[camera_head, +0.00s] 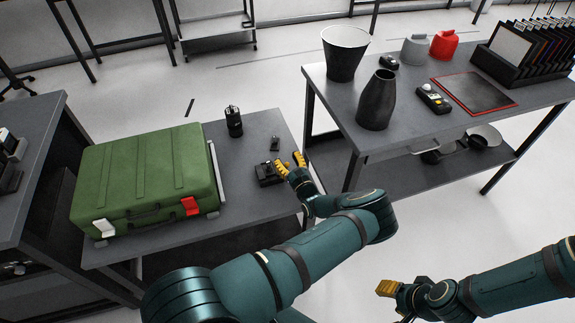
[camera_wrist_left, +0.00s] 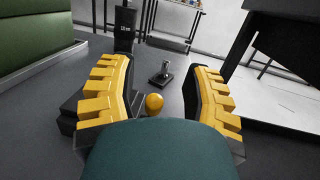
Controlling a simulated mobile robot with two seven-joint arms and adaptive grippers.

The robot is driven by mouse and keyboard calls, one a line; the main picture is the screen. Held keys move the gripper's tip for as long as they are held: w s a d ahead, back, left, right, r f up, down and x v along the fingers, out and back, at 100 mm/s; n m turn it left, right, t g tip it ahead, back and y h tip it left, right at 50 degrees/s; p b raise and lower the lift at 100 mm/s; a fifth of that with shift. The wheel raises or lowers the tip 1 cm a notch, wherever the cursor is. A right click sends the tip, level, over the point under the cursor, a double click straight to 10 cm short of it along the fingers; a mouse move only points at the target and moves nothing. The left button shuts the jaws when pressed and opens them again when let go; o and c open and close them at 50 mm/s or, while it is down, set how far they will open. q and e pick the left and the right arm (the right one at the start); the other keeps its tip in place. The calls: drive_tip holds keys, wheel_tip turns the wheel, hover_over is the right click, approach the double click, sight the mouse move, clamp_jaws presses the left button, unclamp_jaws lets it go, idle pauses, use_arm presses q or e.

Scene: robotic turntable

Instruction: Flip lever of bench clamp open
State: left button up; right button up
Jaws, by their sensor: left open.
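A small black device (camera_head: 268,174), which looks like the bench clamp, sits near the right front of the grey table. Part of it shows as a dark block (camera_wrist_left: 70,118) behind the left finger in the left wrist view. A yellow ball knob (camera_wrist_left: 154,103) shows low between the fingers there; it looks like the lever's end, but the rest of the lever is hidden. My left gripper (camera_head: 291,163) is open, just right of the device, with its yellow-padded fingers either side of the knob. My right gripper (camera_head: 390,289) hangs at the lower right, away from the table, its opening unclear.
A small black fixture (camera_head: 275,144) stands just beyond, also seen in the left wrist view (camera_wrist_left: 162,76). A black canister (camera_head: 234,122) and a large green case (camera_head: 150,178) are further left. A second table (camera_head: 410,130) with vases and tools stands right, across a gap.

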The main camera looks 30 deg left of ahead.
sight(288, 164)
use_arm(q)
wheel_tip(288, 164, up, 7)
drive_tip(key=shift+r, duration=0.1)
idle(0.6)
